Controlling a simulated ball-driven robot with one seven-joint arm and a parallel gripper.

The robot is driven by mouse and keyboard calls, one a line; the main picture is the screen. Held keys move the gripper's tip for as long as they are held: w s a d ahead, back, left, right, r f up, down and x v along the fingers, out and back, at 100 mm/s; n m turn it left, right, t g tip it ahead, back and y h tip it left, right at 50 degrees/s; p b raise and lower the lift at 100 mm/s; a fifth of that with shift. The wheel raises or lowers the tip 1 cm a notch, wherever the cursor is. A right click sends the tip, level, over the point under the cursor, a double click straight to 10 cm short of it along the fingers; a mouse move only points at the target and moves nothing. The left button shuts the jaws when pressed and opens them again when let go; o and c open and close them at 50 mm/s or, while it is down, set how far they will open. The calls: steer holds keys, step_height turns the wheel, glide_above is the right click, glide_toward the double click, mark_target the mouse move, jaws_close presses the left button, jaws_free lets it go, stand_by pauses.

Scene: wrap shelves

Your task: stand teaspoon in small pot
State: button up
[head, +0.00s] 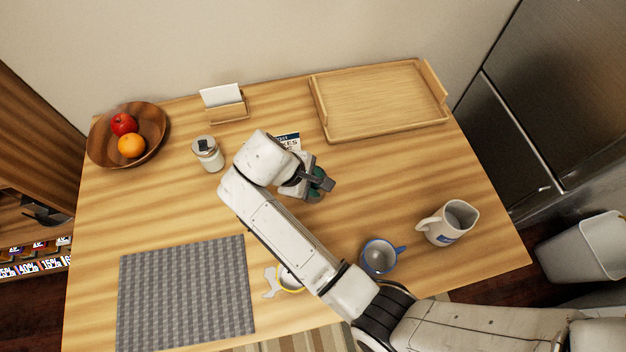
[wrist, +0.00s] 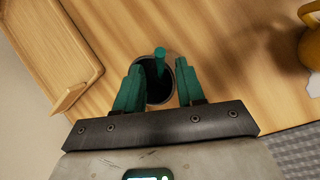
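A small dark pot (wrist: 154,92) stands on the table between my gripper's fingers in the wrist view. A green rod-like handle (wrist: 160,60), apparently the teaspoon, stands up out of the pot's opening; its lower end is hidden in the dark inside. My gripper (wrist: 160,80) is open, with one green finger on each side of the pot's mouth and a visible gap to the handle. In the head view my gripper (head: 318,184) is low over the middle of the table, and the arm mostly hides the pot there.
A wooden tray (head: 340,130) lies at the back right. A blue-rimmed cup (head: 379,258) and a white jug (head: 449,223) stand front right. A yellow-rimmed cup (head: 291,284) is partly under my arm. A glass jar (head: 208,156) and a grey mat (head: 185,295) are left.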

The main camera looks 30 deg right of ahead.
steer(key=p+v, duration=0.4)
steer(key=v, duration=0.8)
steer(key=shift+r, duration=0.15)
steer(key=s+d+f+m, duration=0.2)
steer(key=s+d, duration=0.1)
steer(key=d, duration=0.4)
steer(key=s+d+f+m, duration=0.2)
steer(key=s+d, duration=0.1)
steer(key=d, duration=0.5)
steer(key=s+f+m+t+y, duration=0.1)
steer(key=s+m+y, duration=0.4)
steer(key=s, duration=1.1)
steer(key=shift+s+a+f+t, duration=0.25)
steer(key=shift+a+f+t, duration=0.05)
steer(key=shift+f+t, duration=0.15)
